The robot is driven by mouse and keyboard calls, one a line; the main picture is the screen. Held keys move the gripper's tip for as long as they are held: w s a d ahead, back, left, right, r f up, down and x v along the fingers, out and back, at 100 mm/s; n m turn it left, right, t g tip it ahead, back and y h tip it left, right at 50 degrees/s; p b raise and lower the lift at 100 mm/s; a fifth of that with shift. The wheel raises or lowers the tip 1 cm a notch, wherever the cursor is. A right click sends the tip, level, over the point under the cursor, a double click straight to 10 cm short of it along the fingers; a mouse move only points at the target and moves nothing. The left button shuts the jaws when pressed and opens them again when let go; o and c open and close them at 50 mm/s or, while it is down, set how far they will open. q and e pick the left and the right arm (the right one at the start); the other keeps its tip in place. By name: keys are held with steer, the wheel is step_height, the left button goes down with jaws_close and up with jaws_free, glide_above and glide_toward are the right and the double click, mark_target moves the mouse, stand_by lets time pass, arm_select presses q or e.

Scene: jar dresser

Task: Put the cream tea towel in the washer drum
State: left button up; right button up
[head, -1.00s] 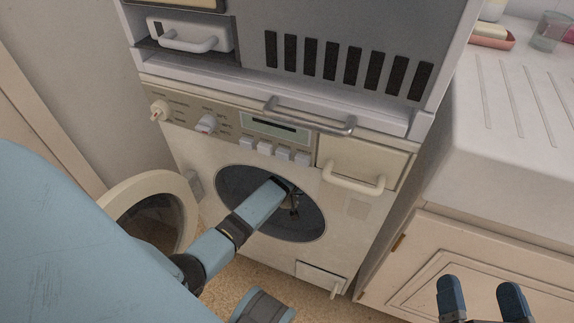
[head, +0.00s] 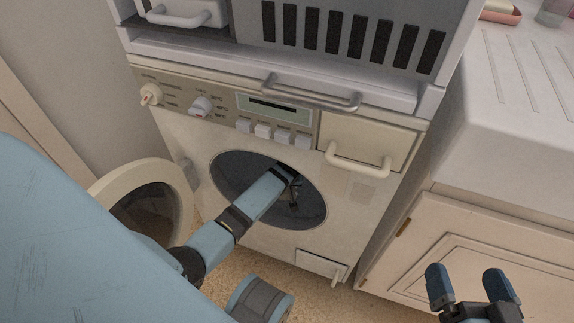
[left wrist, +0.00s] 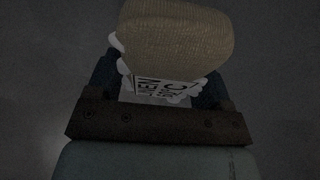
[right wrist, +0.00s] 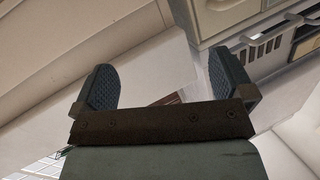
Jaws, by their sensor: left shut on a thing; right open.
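The washer (head: 170,135) stands ahead with its round door (head: 98,188) swung open to the left. My left arm reaches into the dark drum opening (head: 235,170). My left gripper (left wrist: 160,85) is shut on the cream tea towel (left wrist: 180,40), a tan, woven-looking bundle with white edges and black print. In the head view the left gripper's tips are dim inside the opening, and I cannot make out the towel there. My right gripper (head: 468,280) is open and empty at the lower right, in front of the sink cabinet; its spread fingers also show in the right wrist view (right wrist: 166,76).
A grey slatted unit (head: 350,35) sits above the washer. The detergent drawer handle (head: 358,165) juts out right of the opening. A sink cabinet (head: 480,240) with a white drainer (head: 510,110) stands at the right. A small flap (head: 322,263) sits low on the washer.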

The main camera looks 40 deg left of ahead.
arm_select(q)
steer(key=o, duration=0.9)
steer(key=shift+o, duration=0.2)
steer(key=shift+r, duration=0.2)
steer(key=p+v, duration=0.4)
steer(key=v, duration=0.3)
steer(key=shift+r, duration=0.7)
arm_select(e)
step_height(320, 180, up, 6)
steer(key=t, duration=0.2)
steer(key=shift+d+r+m+t, duration=0.2)
steer(key=shift+m+t, duration=0.1)
steer(key=shift+m, duration=0.1)
arm_select(q)
steer(key=shift+s+d+f, duration=0.1)
steer(key=shift+s, duration=0.05)
